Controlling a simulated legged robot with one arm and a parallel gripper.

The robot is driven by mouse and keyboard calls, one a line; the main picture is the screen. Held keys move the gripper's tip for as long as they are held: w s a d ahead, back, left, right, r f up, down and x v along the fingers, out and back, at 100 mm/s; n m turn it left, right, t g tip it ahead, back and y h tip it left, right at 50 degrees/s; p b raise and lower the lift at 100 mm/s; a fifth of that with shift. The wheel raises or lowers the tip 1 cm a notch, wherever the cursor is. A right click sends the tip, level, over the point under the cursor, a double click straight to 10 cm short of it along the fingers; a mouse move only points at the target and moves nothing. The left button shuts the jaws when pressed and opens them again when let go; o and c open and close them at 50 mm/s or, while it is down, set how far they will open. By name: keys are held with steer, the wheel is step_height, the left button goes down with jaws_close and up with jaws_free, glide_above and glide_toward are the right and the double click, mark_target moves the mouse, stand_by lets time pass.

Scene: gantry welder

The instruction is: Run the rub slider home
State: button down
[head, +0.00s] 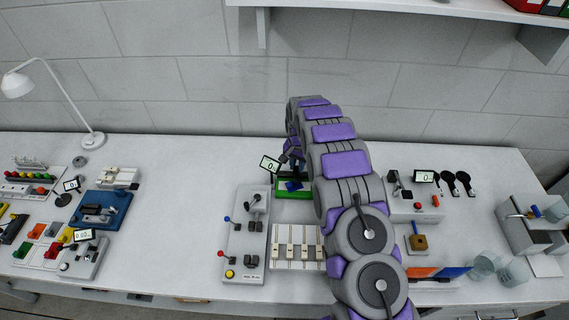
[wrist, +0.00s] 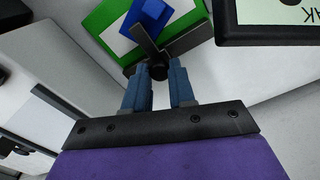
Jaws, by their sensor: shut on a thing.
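The rub slider unit shows as a green base (head: 295,194) with a blue block (head: 293,185), just beyond the middle of the bench. In the wrist view its green base (wrist: 101,17) has a white inlay and carries the blue block (wrist: 150,18). A dark crossed handle (wrist: 160,50) stands at the block's near end. My gripper (wrist: 160,74) has its blue fingers on either side of the handle's dark round end and is shut on it. My arm hides part of the unit in the head view, where my gripper (head: 292,160) is small.
A small display reading 0 (head: 269,164) stands close by the unit, and its dark frame also shows in the wrist view (wrist: 230,32). A grey lever panel (head: 236,240) and a white slotted panel (head: 282,262) lie nearer. The bench left of the unit (head: 180,215) is clear.

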mark_target(308, 174)
steer(key=d, duration=0.4)
steer(key=shift+d, duration=0.1)
steer(key=c, duration=1.4)
jaws_free()
steer(key=o, duration=0.5)
steer(key=shift+d, duration=0.1)
steer(key=shift+c, duration=0.2)
